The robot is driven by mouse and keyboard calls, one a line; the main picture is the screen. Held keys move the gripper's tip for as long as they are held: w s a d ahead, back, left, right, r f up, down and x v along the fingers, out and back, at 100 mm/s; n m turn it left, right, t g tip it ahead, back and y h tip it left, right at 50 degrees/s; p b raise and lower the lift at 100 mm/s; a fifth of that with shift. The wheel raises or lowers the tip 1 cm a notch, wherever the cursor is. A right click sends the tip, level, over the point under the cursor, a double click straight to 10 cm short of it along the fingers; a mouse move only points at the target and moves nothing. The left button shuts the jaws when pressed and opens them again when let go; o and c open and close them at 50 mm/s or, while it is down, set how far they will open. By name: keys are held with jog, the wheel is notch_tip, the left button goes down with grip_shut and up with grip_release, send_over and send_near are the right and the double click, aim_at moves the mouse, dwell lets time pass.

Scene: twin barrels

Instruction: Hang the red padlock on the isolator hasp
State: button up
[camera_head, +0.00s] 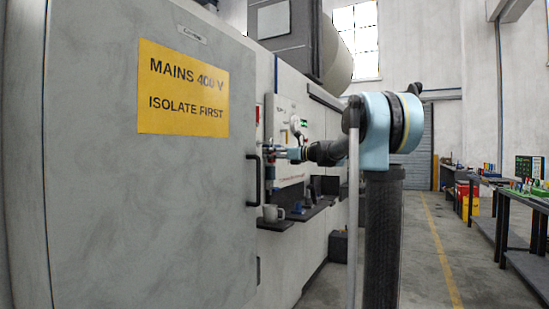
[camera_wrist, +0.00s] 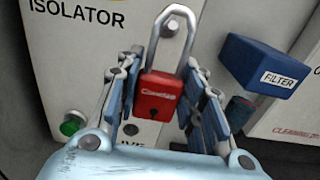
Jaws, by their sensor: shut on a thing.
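The red padlock (camera_wrist: 158,97) is between the fingers of my gripper (camera_wrist: 162,76), which is shut on its body. Its silver shackle points up and leans a little right, in front of the pale panel lettered ISOLATOR (camera_wrist: 75,20). I cannot make out the hasp clearly; the padlock and fingers cover part of the panel. I cannot tell whether the shackle touches anything. In the head view, my gripper (camera_head: 274,153) is small, close to the wall panel beyond the grey cabinet, and the padlock cannot be clearly told apart there.
A blue box labelled FILTER (camera_wrist: 265,66) juts out right of the padlock. A green button (camera_wrist: 72,124) is at lower left. In the head view, a grey cabinet (camera_head: 130,200) with a yellow sign fills the left. A mug (camera_head: 273,213) stands on a shelf below my gripper.

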jog(key=shift+f+x, duration=0.15)
jog(key=shift+x, duration=0.6)
jog(key=shift+f+x, duration=0.2)
jog(key=shift+x, duration=0.6)
jog(key=o, duration=1.3)
